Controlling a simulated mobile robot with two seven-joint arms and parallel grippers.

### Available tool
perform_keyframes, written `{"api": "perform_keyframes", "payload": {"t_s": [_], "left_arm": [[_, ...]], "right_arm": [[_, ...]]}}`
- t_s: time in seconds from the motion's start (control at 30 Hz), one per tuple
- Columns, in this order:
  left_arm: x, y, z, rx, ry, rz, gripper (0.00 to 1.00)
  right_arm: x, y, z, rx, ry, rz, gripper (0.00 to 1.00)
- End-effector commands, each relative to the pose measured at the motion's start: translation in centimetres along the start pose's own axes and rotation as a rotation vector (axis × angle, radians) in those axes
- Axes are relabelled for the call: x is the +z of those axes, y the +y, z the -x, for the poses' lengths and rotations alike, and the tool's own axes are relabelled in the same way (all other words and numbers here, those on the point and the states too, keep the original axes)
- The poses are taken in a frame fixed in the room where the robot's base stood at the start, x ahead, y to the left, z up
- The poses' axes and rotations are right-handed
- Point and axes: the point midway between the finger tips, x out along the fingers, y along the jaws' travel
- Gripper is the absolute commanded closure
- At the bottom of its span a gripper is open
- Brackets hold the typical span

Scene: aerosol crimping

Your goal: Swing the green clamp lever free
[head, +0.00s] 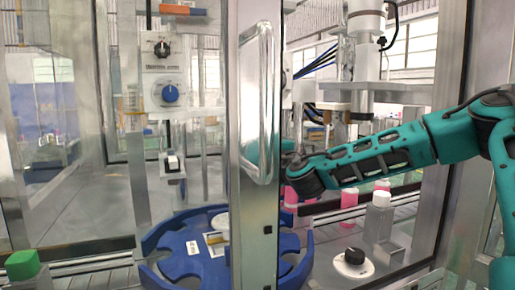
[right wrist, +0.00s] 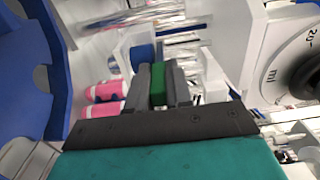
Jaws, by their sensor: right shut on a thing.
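The green clamp lever (right wrist: 157,90) shows in the right wrist view as a small green block. My right gripper (right wrist: 157,73) is shut on it, one dark finger on each side. In the head view my right arm reaches in from the right, and its gripper end is hidden behind the metal door frame (head: 254,210). The lever cannot be made out in the head view. How far the lever has turned cannot be told. My left gripper is not in view.
A blue star-wheel (head: 180,270) lies low in the machine. Pink bottles (head: 349,205) stand behind my right forearm; pink ones (right wrist: 103,92) also show beside the fingers. A dial (right wrist: 285,75) is at right in the wrist view. The door handle (head: 262,100) is in front.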

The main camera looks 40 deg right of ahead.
Motion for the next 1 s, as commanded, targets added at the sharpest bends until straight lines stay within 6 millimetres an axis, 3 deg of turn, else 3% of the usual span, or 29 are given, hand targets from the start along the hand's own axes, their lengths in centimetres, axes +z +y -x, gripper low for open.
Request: {"api": "perform_keyframes", "payload": {"t_s": [0.5,1.0], "left_arm": [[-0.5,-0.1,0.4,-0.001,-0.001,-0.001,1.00],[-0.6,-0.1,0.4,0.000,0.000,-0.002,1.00]], "right_arm": [[-2.9,-0.2,-0.4,-0.005,0.015,-0.003,0.94],[-3.2,-0.1,-0.5,-0.001,0.002,-0.002,0.94]]}}
